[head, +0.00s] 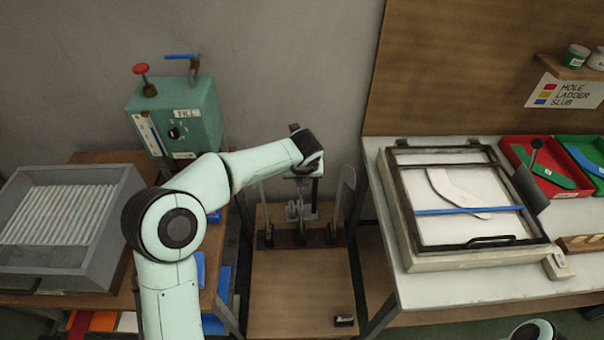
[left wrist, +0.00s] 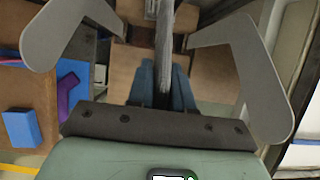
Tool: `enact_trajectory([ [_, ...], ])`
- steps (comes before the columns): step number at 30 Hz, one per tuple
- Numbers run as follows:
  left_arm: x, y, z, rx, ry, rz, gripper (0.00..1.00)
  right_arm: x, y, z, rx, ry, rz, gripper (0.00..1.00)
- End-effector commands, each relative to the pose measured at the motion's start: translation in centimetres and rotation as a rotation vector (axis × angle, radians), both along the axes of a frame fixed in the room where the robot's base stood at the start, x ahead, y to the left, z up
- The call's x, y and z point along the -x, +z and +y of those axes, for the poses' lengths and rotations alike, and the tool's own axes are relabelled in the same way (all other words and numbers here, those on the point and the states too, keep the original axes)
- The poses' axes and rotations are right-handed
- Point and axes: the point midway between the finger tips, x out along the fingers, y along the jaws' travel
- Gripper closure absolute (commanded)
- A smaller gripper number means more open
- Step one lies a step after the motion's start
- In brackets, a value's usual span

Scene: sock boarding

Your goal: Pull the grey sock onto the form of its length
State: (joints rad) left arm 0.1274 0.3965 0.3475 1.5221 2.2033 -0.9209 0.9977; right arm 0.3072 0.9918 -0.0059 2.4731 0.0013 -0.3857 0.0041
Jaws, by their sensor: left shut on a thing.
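My left gripper (head: 305,186) reaches over the stand (head: 322,238) of upright boarding forms in the head view. In the left wrist view its blue fingers (left wrist: 164,82) are shut on a narrow, mottled grey thing, which looks like the grey sock (left wrist: 164,45) seen edge-on. A flat grey form (head: 345,197) stands to the right of the gripper; another form (head: 262,198) stands to its left. Both also show in the wrist view, at left (left wrist: 72,28) and right (left wrist: 243,75). Whether the sock is around a middle form is hidden. My right gripper is out of view.
A grey tray (head: 130,215) with white slats and a green box (head: 200,98) with a red knob stand at left. A light table (head: 400,215) at right holds a dark-framed panel over a white shape, with red and green bins behind. The stand's front board is mostly clear.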

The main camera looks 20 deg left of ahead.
Motion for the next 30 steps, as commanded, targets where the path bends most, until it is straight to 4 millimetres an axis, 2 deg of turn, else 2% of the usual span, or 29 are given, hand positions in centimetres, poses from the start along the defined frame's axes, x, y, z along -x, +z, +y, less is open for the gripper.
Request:
enact_trajectory([
  [10,0.0,-1.0,0.0,0.000,0.000,0.001,0.97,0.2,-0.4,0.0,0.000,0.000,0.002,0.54],
  [11,0.0,-0.9,0.0,0.001,0.001,0.001,0.76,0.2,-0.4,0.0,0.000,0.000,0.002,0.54],
  [12,0.0,-0.9,0.0,0.001,0.001,0.001,0.63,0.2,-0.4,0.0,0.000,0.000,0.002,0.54],
  [13,0.0,-0.9,0.0,0.001,0.001,0.001,0.54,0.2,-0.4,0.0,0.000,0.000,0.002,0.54],
  [14,0.0,-0.9,0.0,0.001,0.001,0.001,0.50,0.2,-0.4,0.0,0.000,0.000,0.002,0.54],
  [23,0.0,-0.7,0.0,0.000,0.001,0.000,0.50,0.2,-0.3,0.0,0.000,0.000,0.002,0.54],
  [26,0.3,0.0,-0.2,0.000,0.000,-0.002,0.50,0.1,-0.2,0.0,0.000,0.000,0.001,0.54],
  [30,1.2,2.3,-0.6,0.000,0.000,-0.005,0.50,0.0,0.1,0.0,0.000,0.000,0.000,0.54],
])
